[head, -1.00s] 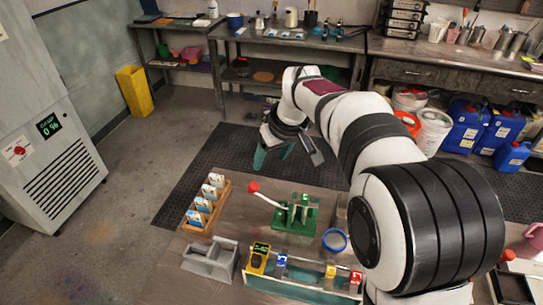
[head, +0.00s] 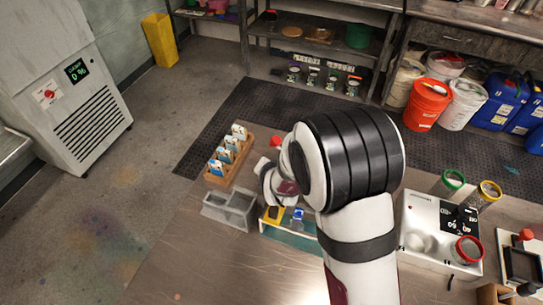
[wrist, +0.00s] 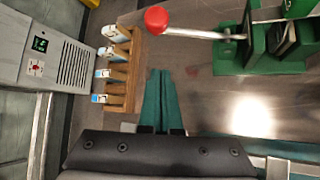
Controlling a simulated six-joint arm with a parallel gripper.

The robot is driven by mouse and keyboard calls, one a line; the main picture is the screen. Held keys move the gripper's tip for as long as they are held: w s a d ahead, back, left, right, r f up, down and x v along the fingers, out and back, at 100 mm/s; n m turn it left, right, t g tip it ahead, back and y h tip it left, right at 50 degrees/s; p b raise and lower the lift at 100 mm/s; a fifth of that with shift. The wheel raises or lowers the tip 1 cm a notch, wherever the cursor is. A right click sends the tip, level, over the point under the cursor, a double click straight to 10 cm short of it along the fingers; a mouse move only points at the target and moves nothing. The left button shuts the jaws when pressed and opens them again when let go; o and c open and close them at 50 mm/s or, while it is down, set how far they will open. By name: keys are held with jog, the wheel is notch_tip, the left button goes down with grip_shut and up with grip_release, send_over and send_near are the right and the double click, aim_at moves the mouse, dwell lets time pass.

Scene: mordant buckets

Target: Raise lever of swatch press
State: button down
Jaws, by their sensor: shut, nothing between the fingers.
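The swatch press (wrist: 262,62) is green and stands at the upper right of the wrist view. Its pale lever (wrist: 195,33) reaches out to the left and ends in a red ball knob (wrist: 156,19). In the head view only the red knob (head: 276,140) shows beside my arm, which hides the press. My gripper (wrist: 160,72) has teal fingers, shut together and empty. In the wrist view its tips lie below the knob in the picture, apart from it and left of the press base. My gripper's fingers are hidden in the head view.
A wooden rack (head: 243,160) of swatch cards stands left of the press. A grey divided tray (head: 229,211) and a teal-sided tray (head: 290,236) are in front. A white device (head: 432,225) and ringed jars are at right.

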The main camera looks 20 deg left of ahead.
jog(key=x, duration=0.7)
jog(key=shift+w+f, duration=0.2)
jog(key=shift+f, duration=0.05)
jog(key=shift+w+d+r, duration=0.25)
jog(key=shift+w+r, duration=0.05)
jog(key=shift+r, duration=0.3)
jog(key=shift+w+d+r, duration=0.25)
jog(key=shift+w+r, duration=0.05)
jog(key=shift+r, duration=0.3)
jog(key=shift+d+r, duration=0.25)
jog(key=shift+r, duration=0.1)
